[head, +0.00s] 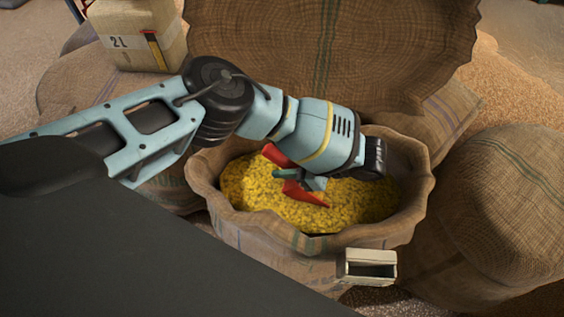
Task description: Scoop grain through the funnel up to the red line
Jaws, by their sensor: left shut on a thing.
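An open burlap sack (225,215) holds yellow grain (245,190). My left gripper (302,181) reaches into the sack's mouth, pointing down at the grain. It is shut on a red tool (308,196), which appears to be the scoop. The gripper hides part of it, and its lower edge is at or just above the grain; I cannot tell whether it carries any. A beige container (118,22) marked "2 L" stands at the upper left with a narrow level strip (156,50). Its top is cut off, and no funnel shows. My right gripper is not in view.
A small, pale, open-ended rectangular box (370,265) is at the sack's front rim. Full burlap sacks (515,200) crowd the right side, and a tall burlap flap (400,50) rises behind the grain. Loose grain (515,95) lies at the upper right.

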